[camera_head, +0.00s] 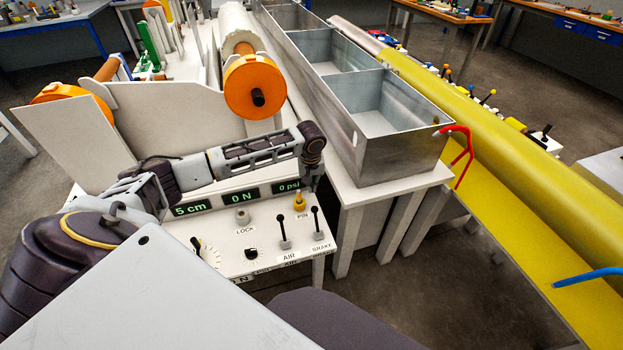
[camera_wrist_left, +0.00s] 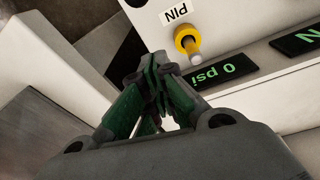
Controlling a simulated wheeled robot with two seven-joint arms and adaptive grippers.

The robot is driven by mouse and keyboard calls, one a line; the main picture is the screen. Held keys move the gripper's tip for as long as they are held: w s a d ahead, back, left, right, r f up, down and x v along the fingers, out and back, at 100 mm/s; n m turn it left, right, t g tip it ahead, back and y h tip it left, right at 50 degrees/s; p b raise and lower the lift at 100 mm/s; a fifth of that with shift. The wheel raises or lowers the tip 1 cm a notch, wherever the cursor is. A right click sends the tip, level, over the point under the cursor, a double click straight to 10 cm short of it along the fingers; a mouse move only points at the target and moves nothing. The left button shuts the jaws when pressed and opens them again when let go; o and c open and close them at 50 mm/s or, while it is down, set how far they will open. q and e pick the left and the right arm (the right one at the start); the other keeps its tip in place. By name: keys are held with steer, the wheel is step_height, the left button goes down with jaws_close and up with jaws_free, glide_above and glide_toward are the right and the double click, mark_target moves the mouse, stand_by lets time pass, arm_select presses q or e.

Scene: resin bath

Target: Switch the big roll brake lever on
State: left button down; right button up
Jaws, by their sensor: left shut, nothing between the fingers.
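The brake lever (camera_head: 317,220) is a thin black stick with a dark knob on the sloped white control panel (camera_head: 222,228), above a BRAKE label. It stands roughly upright at the panel's right end. My left gripper (camera_head: 314,180) is small in the head view, just above and behind the lever, pointing down. In the left wrist view the gripper (camera_wrist_left: 160,62) is shut and empty, close to the psi display (camera_wrist_left: 222,71) and the yellow PIN knob (camera_wrist_left: 188,42). The brake lever cannot be made out in the wrist view. My right gripper is not in view.
The similar AIR lever (camera_head: 283,232) stands just left of the brake lever. The yellow PIN knob (camera_head: 299,201) is behind them. A metal bath (camera_head: 400,135) stands to the right, with a red bent handle (camera_head: 462,152) at its corner. Orange-ended rolls (camera_head: 252,85) are behind.

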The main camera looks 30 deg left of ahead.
arm_select(q)
steer(key=s+d+f, duration=0.2)
steer(key=f, duration=0.1)
steer(key=shift+s+f, duration=0.2)
steer(key=shift+s, duration=0.1)
stand_by(0.7)
steer(key=shift+d, duration=0.1)
